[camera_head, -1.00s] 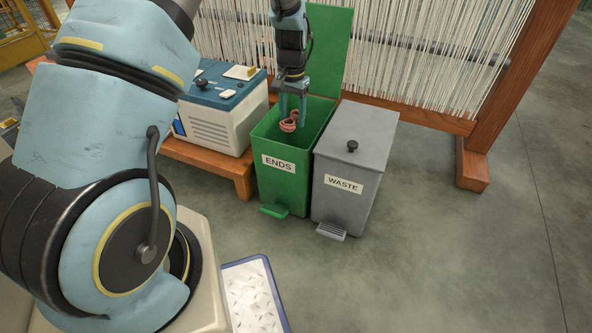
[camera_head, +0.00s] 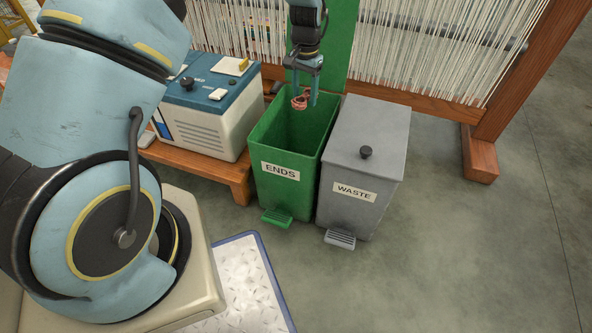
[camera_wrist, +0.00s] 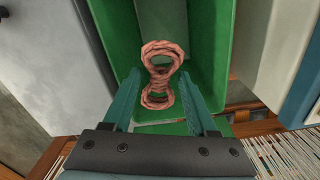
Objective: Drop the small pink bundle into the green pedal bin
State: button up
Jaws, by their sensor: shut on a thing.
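The small pink bundle (camera_head: 299,102) is a twisted figure-eight skein; it also shows in the wrist view (camera_wrist: 160,75). My gripper (camera_head: 302,92) is shut on it, and the bundle hangs between the two fingers in the wrist view (camera_wrist: 165,95). The green pedal bin (camera_head: 285,190), labelled ENDS, stands with its lid (camera_head: 340,45) raised at the back. The gripper and bundle are over the rear part of its open mouth in the head view. In the wrist view the bin's green inside (camera_wrist: 206,40) lies beyond the bundle.
A grey bin (camera_head: 360,160) labelled WASTE stands closed just right of the green one. A blue-topped machine (camera_head: 215,110) sits on a wooden bench (camera_head: 205,165) to the left. A wooden loom frame (camera_head: 480,150) with pale threads stands behind. Open floor lies at right.

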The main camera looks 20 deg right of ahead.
notch_tip(320, 180, down, 5)
jog(key=b, duration=0.4)
jog(key=shift+f, duration=0.15)
jog(key=o, duration=1.4)
jog(key=shift+c, duration=0.2)
notch_tip(320, 180, up, 11)
jog(key=p, duration=0.2)
jog(key=shift+p, duration=0.4)
